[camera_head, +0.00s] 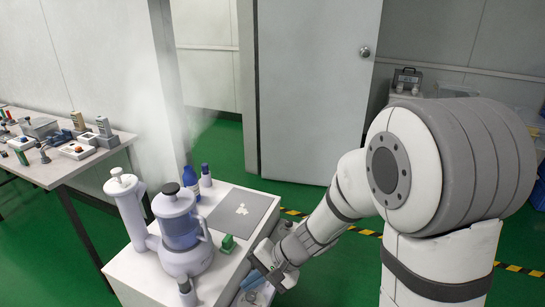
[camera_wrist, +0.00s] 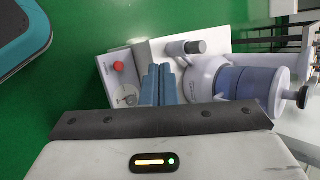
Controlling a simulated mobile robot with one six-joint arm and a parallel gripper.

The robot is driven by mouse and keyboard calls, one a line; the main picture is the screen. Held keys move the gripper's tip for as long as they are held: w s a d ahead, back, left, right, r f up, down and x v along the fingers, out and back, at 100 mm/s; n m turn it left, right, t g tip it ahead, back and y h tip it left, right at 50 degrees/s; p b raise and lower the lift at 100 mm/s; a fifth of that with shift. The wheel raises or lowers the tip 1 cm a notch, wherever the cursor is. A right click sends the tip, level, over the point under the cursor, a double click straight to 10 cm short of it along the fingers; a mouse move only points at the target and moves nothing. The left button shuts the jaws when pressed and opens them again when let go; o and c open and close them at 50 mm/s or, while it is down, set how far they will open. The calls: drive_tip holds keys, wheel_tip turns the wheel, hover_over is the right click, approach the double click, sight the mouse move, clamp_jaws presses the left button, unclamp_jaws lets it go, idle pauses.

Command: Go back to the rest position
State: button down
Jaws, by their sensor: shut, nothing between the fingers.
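My gripper (camera_head: 252,282) is at the front right edge of the white cart (camera_head: 128,268) in the head view, at the end of my bent arm. In the wrist view its two blue-grey fingers (camera_wrist: 158,72) lie side by side, shut with nothing between them. Beyond the fingers, the wrist view shows a box with a red button (camera_wrist: 119,66) and a white-and-blue jug-like vessel (camera_wrist: 240,84). That vessel also shows on the cart in the head view (camera_head: 181,225). The arm partly hides the cart's right side.
On the cart stand a white pump-like column (camera_head: 130,207), a blue bottle (camera_head: 190,183), a grey mat (camera_head: 232,208) and a small green item (camera_head: 227,243). A table (camera_head: 48,172) with several testers stands left. A door (camera_head: 315,90) is behind. Green floor lies open between table and cart.

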drive_tip(key=s+d+r+n+t+h+p, duration=0.1)
drive_tip(key=s+d+r+h+p, duration=0.1)
drive_tip(key=d+r, duration=0.4)
drive_tip(key=s+d+r+n+t+h+p, duration=0.1)
drive_tip(key=s+d+r+n+h+p, duration=0.1)
drive_tip(key=d+r+p, duration=0.5)
drive_tip(key=s+d+r+n+h+p, duration=0.1)
drive_tip(key=s+d+r+h+p, duration=0.3)
drive_tip(key=r, duration=1)
drive_tip(key=s+d+p, duration=0.1)
drive_tip(key=d, duration=0.2)
drive_tip(key=shift+r+n+t, duration=0.3)
drive_tip(key=shift+r+t, duration=0.1)
